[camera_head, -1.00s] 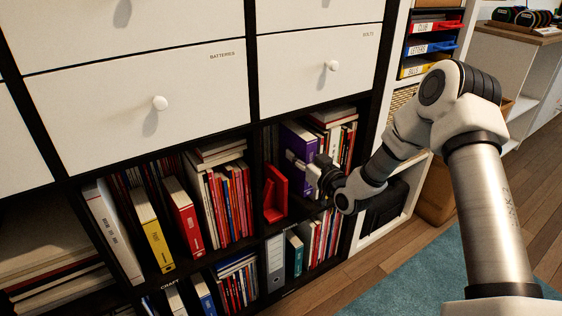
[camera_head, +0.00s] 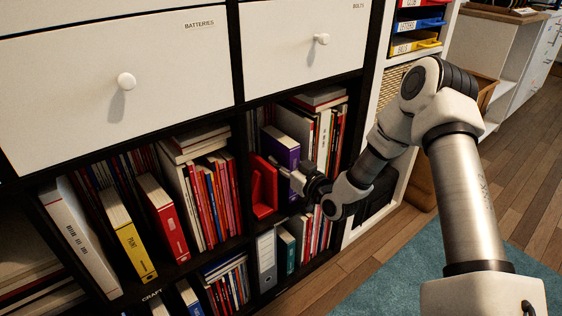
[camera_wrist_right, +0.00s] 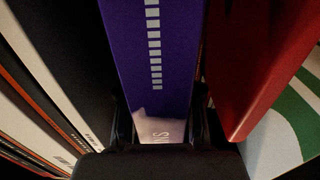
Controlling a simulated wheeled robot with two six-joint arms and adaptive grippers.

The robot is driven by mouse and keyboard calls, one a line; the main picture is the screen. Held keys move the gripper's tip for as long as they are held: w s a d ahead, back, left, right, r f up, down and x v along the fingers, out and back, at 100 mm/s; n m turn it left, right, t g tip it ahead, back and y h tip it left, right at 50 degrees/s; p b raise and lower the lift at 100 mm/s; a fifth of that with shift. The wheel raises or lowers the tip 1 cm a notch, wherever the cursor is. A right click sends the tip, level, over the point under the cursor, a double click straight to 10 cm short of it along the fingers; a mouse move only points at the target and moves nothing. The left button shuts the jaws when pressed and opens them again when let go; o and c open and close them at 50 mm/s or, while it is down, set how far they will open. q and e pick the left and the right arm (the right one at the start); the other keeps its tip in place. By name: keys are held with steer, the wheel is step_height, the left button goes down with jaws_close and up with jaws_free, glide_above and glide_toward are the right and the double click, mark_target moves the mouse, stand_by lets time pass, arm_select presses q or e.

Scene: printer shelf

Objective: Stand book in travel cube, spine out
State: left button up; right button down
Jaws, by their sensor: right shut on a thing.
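The purple book (camera_head: 282,150) stands about upright in the right-hand open cube, spine facing out. It also shows in the right wrist view (camera_wrist_right: 160,60), with its spine between the finger pads. My right gripper (camera_head: 288,175) is shut on the lower part of the spine; the fingers show in the wrist view (camera_wrist_right: 160,128). A red bookend (camera_head: 264,186) stands just left of the book; it is the red panel (camera_wrist_right: 255,60) in the wrist view. The book's bottom edge is hidden by the gripper. No readable label names this cube. My left gripper is out of view.
White and red books (camera_head: 322,135) stand right of the purple book. The left cube holds a yellow binder (camera_head: 126,240), a red binder (camera_head: 165,222) and more books. A white drawer (camera_head: 305,50) is above. Black dividers bound the cube closely.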

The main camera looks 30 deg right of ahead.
steer(key=c, duration=1.1)
jaws_free()
steer(key=shift+f, duration=0.15)
steer(key=shift+o, duration=0.2)
steer(key=shift+r, duration=0.25)
steer(key=s+d+p, duration=0.1)
steer(key=s+p, duration=0.5)
steer(key=s, duration=0.6)
steer(key=s+a+f+g+y, duration=0.1)
steer(key=s+a+f+g, duration=0.1)
steer(key=a+f+g, duration=0.4)
steer(key=s+a+f+g, duration=0.2)
steer(key=s+a+f, duration=0.15)
steer(key=f, duration=0.45)
steer(key=s+a+f+g+h, duration=0.1)
steer(key=s+a+f+g, duration=0.1)
steer(key=s, duration=0.4)
steer(key=s+a+f+m+g, duration=0.1)
steer(key=s+f+g, duration=0.3)
steer(key=s, duration=0.3)
steer(key=s+a+f+g+h, duration=0.1)
steer(key=s+a+f+g, duration=0.1)
steer(key=s+f+g, duration=0.2)
steer(key=s, duration=0.3)
steer(key=shift+a+h, duration=0.3)
